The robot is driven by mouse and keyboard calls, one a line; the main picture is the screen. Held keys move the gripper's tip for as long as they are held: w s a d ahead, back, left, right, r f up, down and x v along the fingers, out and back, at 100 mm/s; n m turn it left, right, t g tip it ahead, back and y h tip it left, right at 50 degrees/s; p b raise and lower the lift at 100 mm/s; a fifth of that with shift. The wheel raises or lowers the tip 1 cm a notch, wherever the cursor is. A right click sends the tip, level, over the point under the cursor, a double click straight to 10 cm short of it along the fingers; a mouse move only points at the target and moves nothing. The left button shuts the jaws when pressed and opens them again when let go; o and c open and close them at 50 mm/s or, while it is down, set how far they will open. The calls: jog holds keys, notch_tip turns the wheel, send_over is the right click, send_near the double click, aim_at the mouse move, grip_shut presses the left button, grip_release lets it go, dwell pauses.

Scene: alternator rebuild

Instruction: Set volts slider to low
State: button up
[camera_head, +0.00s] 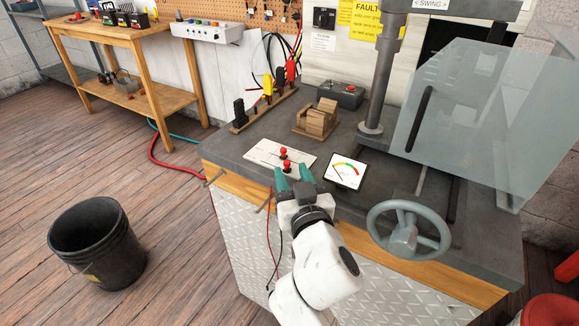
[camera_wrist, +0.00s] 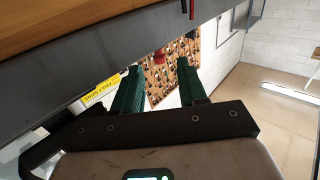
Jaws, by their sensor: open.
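The pale slider panel (camera_head: 265,152) lies on the dark bench top near its front left edge. It carries two red-knobbed sliders, a farther one (camera_head: 283,152) and a nearer one (camera_head: 286,168). I cannot read which is volts. My gripper (camera_head: 293,174) is open, its green fingers at the panel's near right edge, close to the nearer knob. I cannot tell whether they touch it. In the wrist view, a small red shape (camera_wrist: 160,55) shows between the green fingers; it may be a knob. A white dial gauge (camera_head: 345,171) with a coloured scale sits right of the panel.
A grey handwheel (camera_head: 408,229) and a clear shield (camera_head: 480,110) stand to the right. A wooden block (camera_head: 317,119), a lead rack (camera_head: 265,108) and a dark box (camera_head: 340,95) are behind. A black bucket (camera_head: 97,243) stands on the floor at left.

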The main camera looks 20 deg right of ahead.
aim_at(287, 166)
jog(key=shift+w+d, duration=0.2)
jog(key=shift+w, duration=1)
jog(key=shift+c, duration=0.2)
grip_shut()
